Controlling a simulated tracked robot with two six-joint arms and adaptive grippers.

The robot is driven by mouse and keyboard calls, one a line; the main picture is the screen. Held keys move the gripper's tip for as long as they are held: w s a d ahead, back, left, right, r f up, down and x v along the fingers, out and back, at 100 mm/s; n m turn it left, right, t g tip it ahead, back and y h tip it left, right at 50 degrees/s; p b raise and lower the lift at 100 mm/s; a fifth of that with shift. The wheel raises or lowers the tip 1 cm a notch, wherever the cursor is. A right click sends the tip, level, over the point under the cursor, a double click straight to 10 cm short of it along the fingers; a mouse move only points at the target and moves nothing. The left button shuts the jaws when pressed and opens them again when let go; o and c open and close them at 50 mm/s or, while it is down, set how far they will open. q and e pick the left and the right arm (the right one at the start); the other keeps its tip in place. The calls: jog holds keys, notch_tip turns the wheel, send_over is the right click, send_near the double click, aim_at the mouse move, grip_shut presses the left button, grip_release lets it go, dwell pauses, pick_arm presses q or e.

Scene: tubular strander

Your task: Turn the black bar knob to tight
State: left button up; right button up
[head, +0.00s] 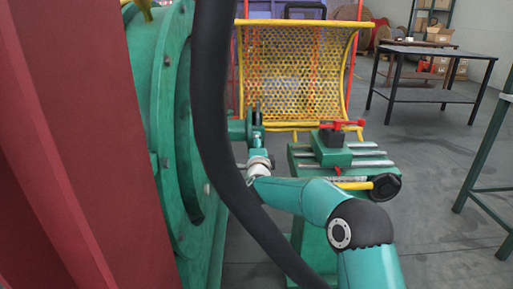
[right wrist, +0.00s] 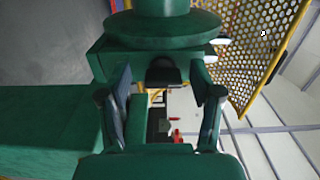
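A small black block, which looks like the bar knob (right wrist: 163,72), shows in the right wrist view on a green housing (right wrist: 105,62) under a round green disc (right wrist: 165,32). My right gripper (right wrist: 160,98) has its two fingers apart, one on each side of the space just below the knob. They look apart from the knob, with nothing between them. In the head view my right arm reaches in from the lower right to a green fitting (head: 237,130) beside the large green ring. My left gripper is not in view.
A thick black curved bar (head: 208,120) crosses the head view in front of the green ring (head: 160,75). A red panel (head: 75,150) fills the left. A yellow perforated guard (head: 290,65) stands behind. A green stand (head: 365,160) with a red-handled clamp (head: 332,137) is at right.

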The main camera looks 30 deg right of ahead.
jog(key=v, duration=1.2)
jog(key=shift+a, duration=0.1)
dwell(0.4)
